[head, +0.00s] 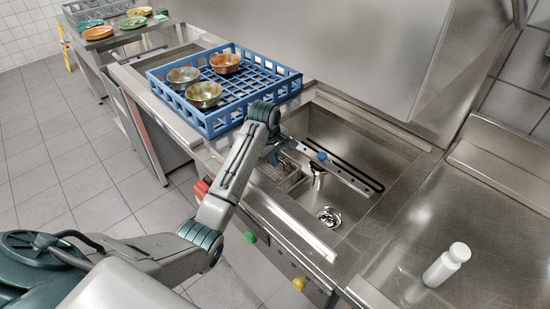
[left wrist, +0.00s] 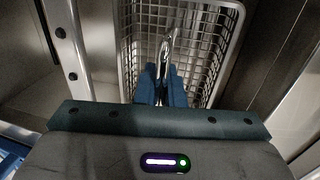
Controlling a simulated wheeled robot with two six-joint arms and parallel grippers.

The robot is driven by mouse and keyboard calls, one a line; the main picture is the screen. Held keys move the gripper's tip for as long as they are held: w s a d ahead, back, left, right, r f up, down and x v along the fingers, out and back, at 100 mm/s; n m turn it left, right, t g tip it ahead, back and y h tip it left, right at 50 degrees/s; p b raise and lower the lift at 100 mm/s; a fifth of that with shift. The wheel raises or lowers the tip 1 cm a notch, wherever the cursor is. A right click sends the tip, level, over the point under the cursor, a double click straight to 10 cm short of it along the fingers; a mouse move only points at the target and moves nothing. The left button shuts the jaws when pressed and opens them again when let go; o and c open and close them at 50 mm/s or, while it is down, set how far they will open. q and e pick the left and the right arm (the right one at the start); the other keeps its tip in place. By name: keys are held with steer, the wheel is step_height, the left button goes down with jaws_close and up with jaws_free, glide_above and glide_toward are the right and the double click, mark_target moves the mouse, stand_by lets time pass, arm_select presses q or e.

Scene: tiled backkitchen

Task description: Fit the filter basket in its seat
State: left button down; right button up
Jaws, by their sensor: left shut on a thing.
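The filter basket (left wrist: 222,50) is a grey wire-mesh tray with a metal handle. In the head view the basket (head: 290,181) is inside the steel sink well at its near left side, partly hidden by my arm. My left gripper (left wrist: 166,85) has blue fingers shut on the basket's handle (left wrist: 167,45). In the head view the left gripper (head: 277,157) is above the basket, its tips mostly hidden. I cannot tell whether the basket rests in its seat or hangs above it. My right gripper is not in view.
A spray arm (head: 345,174) crosses the steel well (head: 385,160), with a drain (head: 328,216) below it. A blue rack (head: 277,88) with several bowls stands to the left. A white bottle (head: 446,264) stands on the right counter (head: 480,230).

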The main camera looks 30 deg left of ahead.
arm_select(q)
steer(key=shift+f, duration=0.4)
steer(key=c, duration=1.5)
jaws_free()
steer(key=shift+o, duration=0.2)
steer(key=shift+r, duration=0.25)
steer(key=p+v, duration=0.1)
steer(key=v, duration=0.9)
steer(key=shift+r, duration=0.15)
steer(key=shift+s, duration=0.2)
